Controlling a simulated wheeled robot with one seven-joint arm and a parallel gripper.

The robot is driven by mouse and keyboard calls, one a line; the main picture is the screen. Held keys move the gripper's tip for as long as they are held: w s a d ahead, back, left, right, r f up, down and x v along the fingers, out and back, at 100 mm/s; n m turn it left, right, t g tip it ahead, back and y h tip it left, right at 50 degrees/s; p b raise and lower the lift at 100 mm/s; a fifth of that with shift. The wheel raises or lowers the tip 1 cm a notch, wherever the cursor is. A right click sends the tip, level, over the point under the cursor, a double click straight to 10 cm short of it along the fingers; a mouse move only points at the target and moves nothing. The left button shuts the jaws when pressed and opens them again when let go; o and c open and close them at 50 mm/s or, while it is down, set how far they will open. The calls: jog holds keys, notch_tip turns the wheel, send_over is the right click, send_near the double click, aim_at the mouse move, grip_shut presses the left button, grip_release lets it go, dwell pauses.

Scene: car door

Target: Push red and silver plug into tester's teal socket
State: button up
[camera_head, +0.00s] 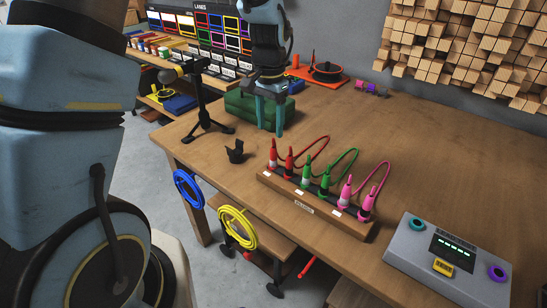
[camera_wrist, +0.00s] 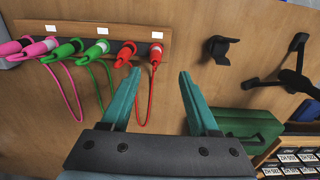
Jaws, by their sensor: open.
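My gripper (camera_head: 270,130) is open and empty above the table near that end. In the wrist view its teal fingertips (camera_wrist: 160,72) are spread, with the plug just beyond the gap, apart from them. The grey tester (camera_head: 450,260) is at the right, with a teal socket (camera_head: 416,224) on its top.
Green plugs (camera_head: 308,172) and pink plugs (camera_head: 346,190) fill the rest of the rack. A black holder (camera_head: 235,151), a black tripod stand (camera_head: 205,110) and a green case (camera_head: 245,108) are nearby. Bare tabletop lies behind the rack and between rack and tester.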

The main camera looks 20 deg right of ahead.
aim_at(273, 147)
jog(key=shift+f+p, duration=0.45)
jog(key=shift+f, duration=2.2)
jog(key=f, duration=0.1)
jog(key=f+p, duration=0.2)
jog(key=shift+s+d+f, duration=0.3)
jog(key=shift+d+f, duration=0.05)
jog(key=shift+f, duration=0.7)
grip_shut()
